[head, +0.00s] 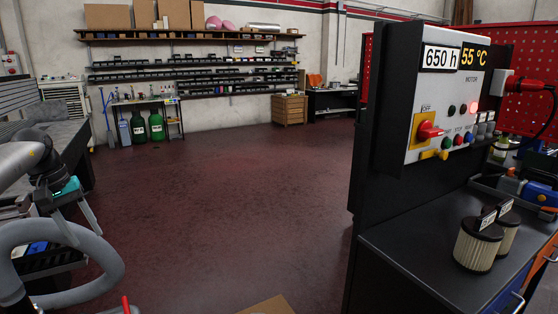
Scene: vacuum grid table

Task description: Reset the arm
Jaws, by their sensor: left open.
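My left gripper (84,234) is at the left edge of the head view, at the end of my grey and black arm, with a teal patch near its wrist. Its two metal fingers point down and stand apart, and I see nothing between them. It hangs beside a thick grey curved tube (112,262); I cannot tell whether they touch. My right arm and gripper are not in view.
A control panel (440,125) with a red switch stands at right above a dark cabinet top (410,255) bearing two pleated filters (478,246). A dark worktable (65,140) is at left. Green bottles (139,126) stand by the back wall. The middle floor is clear; a cardboard edge (268,306) shows below.

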